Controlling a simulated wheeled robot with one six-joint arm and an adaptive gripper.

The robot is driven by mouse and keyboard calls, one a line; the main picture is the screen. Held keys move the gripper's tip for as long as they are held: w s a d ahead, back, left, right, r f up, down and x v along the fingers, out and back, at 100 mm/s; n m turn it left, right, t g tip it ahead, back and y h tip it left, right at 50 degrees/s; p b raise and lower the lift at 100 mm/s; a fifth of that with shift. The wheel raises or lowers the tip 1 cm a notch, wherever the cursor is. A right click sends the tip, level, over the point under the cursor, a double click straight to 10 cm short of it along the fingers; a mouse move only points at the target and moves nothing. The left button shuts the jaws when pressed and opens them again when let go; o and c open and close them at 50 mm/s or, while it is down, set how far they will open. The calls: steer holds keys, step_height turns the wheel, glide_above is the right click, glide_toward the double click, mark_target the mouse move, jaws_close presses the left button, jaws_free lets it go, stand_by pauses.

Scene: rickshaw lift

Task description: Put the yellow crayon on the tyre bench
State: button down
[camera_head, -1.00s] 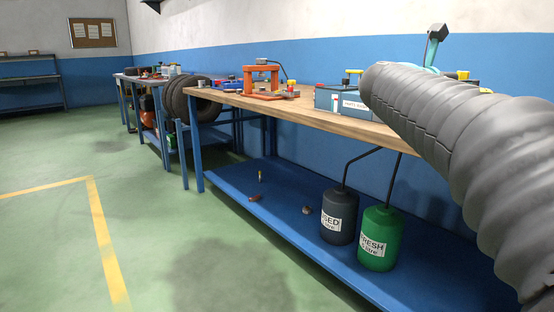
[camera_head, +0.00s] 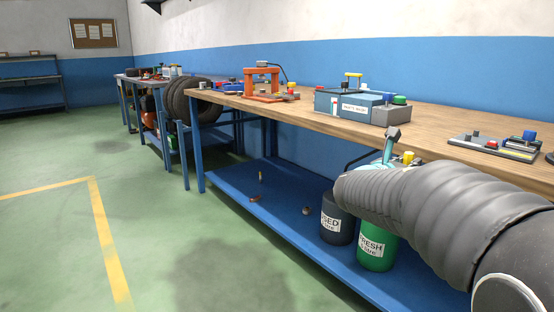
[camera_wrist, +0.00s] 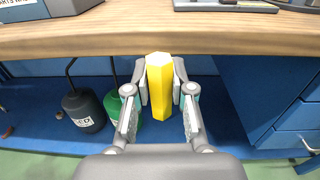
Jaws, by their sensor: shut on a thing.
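The yellow crayon (camera_wrist: 159,85) is a six-sided yellow bar held upright between the two fingers of my gripper (camera_wrist: 160,95) in the wrist view. In the head view my gripper (camera_head: 396,150) shows in front of the near wooden bench's edge, with a bit of yellow beside it; my arm hides part of it. The far bench (camera_head: 150,77) at the left back, beside the standing tyres (camera_head: 190,100), looks like the tyre bench. Small items lie on its top, too small to tell apart.
The near wooden bench (camera_head: 310,118) bears an orange press (camera_head: 262,82), a parts washer box (camera_head: 345,104) and a grey tray (camera_head: 492,146). A dark can (camera_head: 337,222) and a green can (camera_head: 374,250) stand on its blue lower shelf (camera_head: 285,215). The green floor at left is clear.

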steer(key=a+f+n+t+y+p, duration=0.1)
steer(key=a+f, duration=0.4)
steer(key=f, duration=0.5)
steer(key=a+f+n+t+y+p, duration=0.1)
steer(key=a+f+n+t+y, duration=0.1)
steer(key=f, duration=0.8)
steer(key=s+a+f+n+t+y+p, duration=0.1)
steer(key=a+f+n+t+y+p, duration=0.1)
steer(key=a+f+y, duration=0.3)
steer(key=a+f+n, duration=0.1)
steer(key=a+f, duration=0.2)
steer(key=f, duration=0.2)
steer(key=shift+a+t+y, duration=0.2)
steer(key=shift+t+y, duration=0.1)
